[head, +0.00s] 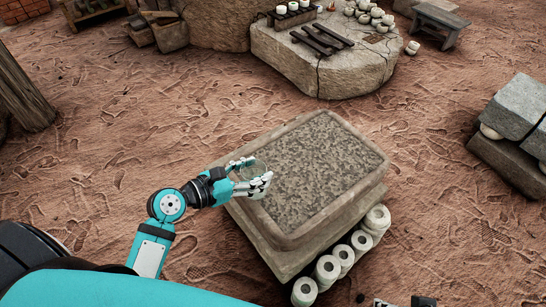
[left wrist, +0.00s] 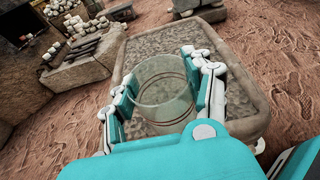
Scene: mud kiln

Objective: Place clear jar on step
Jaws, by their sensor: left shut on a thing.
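My left gripper (head: 256,177) is shut on the clear jar (head: 254,168), a see-through cylinder that is faint in the head view. In the left wrist view the jar (left wrist: 162,90) sits upright-looking between the two finger pads, with thin reddish rings around it. The gripper holds it over the left part of a grey speckled stone basin (head: 325,165); whether the jar touches it I cannot tell. A pale, cracked stone platform (head: 345,77), a raised step-like block, stands at the back. A small sliver of my right gripper (head: 405,302) shows at the bottom edge; its fingers are mostly cut off.
Several white rolls (head: 327,270) lie along the basin's lower right side. The back platform carries dark wooden slats (head: 321,40) and several white pots (head: 368,12). Stone blocks (head: 515,105) stand at right, a wooden stool (head: 440,22) at back right. Reddish trodden ground lies open between.

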